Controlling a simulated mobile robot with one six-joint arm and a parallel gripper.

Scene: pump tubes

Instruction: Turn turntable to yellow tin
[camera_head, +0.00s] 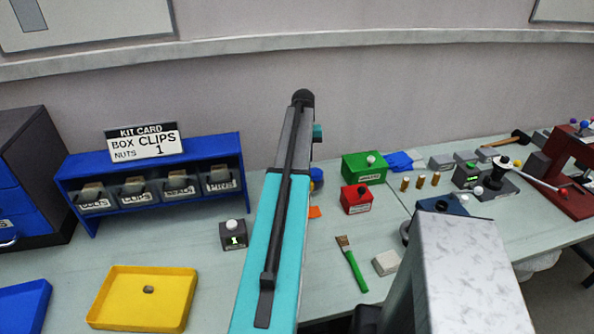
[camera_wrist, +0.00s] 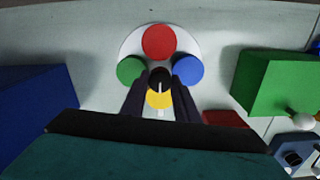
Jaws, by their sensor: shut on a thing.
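The turntable (camera_wrist: 128,47) is a white disc in the wrist view. It carries a red tin (camera_wrist: 158,42) at the far side, a green tin (camera_wrist: 131,70) at left, a blue tin (camera_wrist: 187,70) at right and a yellow tin (camera_wrist: 158,100) at the near side. A black knob (camera_wrist: 159,75) is at its centre. My gripper (camera_wrist: 160,82) is shut on the knob, with a dark finger on each side. A pale line runs from the knob over the yellow tin. In the head view my arm hides most of the turntable; a blue tin (camera_head: 317,175) shows beside it.
A green box (camera_wrist: 280,85) stands right of the turntable and a blue block (camera_wrist: 35,110) left. In the head view, a red box (camera_head: 356,200), a brush (camera_head: 351,263) and a yellow tray (camera_head: 143,297) are on the bench. A blue bin rack (camera_head: 150,155) stands at left.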

